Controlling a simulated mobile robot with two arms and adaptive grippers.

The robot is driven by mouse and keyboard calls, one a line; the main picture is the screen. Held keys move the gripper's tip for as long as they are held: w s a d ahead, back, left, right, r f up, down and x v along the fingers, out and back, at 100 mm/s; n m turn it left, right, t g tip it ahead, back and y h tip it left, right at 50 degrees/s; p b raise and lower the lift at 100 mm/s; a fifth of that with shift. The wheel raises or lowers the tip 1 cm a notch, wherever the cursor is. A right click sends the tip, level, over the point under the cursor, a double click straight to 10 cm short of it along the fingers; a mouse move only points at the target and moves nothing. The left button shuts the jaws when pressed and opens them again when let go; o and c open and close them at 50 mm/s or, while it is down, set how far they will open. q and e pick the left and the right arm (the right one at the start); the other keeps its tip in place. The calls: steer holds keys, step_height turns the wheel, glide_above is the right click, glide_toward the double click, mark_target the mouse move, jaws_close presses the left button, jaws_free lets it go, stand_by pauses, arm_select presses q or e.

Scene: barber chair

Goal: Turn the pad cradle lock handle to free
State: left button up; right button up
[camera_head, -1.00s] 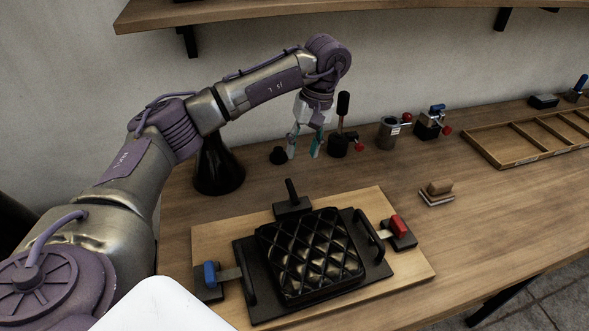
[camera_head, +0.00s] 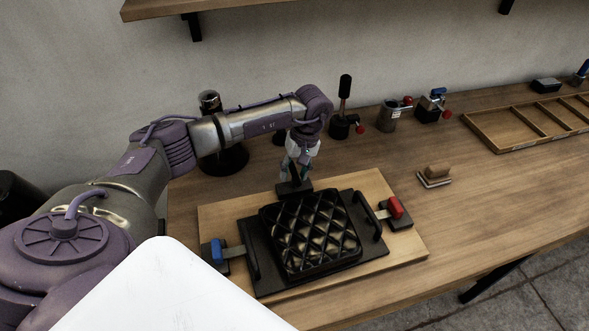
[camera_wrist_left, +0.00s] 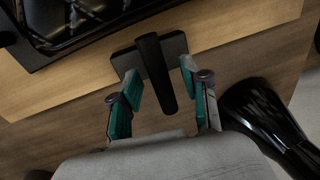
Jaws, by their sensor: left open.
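The lock handle, a black upright lever on a black base (camera_head: 291,190), stands at the back edge of the wooden board behind the quilted black pad. In the left wrist view the handle (camera_wrist_left: 156,73) rises between the two teal-padded fingers of my left gripper (camera_wrist_left: 160,98). The fingers are spread, with a visible gap on each side of the handle. In the head view my left gripper (camera_head: 295,170) points down just over the handle base and hides the lever. The quilted pad (camera_head: 312,230) sits on a black tray (camera_head: 255,285). My right gripper is not in view.
A blue-handled clamp (camera_head: 216,251) and a red-handled clamp (camera_head: 396,208) flank the pad. A wooden sanding block (camera_head: 436,172) and a divided tray (camera_head: 490,140) lie to the right.

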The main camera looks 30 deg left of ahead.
arm_select(q)
steer(key=shift+c, duration=0.3)
jaws_close()
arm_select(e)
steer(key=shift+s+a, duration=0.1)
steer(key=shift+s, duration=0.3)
